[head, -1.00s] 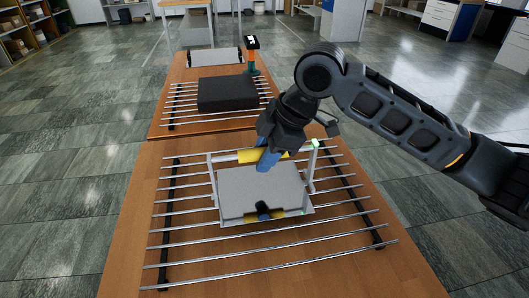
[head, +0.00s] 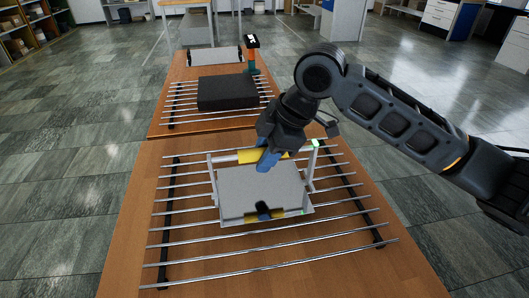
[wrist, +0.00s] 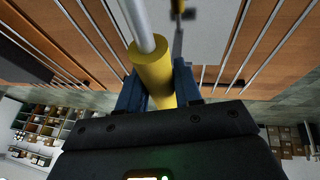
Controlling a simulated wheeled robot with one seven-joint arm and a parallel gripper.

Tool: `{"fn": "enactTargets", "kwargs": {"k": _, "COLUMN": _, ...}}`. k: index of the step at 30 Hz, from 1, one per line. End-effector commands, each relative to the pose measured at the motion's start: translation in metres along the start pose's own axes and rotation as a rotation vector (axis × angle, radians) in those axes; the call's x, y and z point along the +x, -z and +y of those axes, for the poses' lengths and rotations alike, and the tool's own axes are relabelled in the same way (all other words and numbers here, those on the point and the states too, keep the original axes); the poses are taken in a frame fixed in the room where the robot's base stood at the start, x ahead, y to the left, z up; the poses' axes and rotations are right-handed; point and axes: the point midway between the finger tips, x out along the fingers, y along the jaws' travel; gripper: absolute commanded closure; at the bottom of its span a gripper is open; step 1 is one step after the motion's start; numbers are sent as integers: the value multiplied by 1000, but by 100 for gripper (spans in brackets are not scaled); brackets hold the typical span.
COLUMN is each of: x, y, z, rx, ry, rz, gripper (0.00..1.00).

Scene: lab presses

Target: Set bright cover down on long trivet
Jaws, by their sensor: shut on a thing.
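The bright cover (head: 262,187) is a light grey plate with a raised bar and yellow sleeve at its far side and another yellow grip at its near side. It lies flat over the middle of the long trivet (head: 350,245), a rack of metal rods on two dark rails. I cannot tell whether it touches the rods. My gripper (head: 267,160) has its blue fingers shut on the far yellow sleeve. In the wrist view, the fingers (wrist: 158,92) sit either side of the yellow sleeve (wrist: 153,75).
The trivet lies on a wooden table (head: 130,240). Behind, another table (head: 188,70) bears a second rack (head: 182,105) with a dark block (head: 227,92), a grey plate (head: 214,57) and an orange-and-black tool (head: 252,55). Rods are bare around the cover.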

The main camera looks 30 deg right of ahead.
Motion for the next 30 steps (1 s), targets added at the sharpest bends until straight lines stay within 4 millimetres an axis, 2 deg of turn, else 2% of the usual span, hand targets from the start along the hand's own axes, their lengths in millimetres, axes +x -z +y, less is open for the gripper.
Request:
{"fn": "enactTargets", "kwargs": {"k": 21, "x": 7, "y": -3, "z": -1, "rx": 0, "ry": -2, "rz": 0, "gripper": 100}}
{"fn": "enactTargets", "kwargs": {"k": 30, "x": 0, "y": 0, "z": 0, "rx": 0, "ry": -1, "rz": 0, "gripper": 100}}
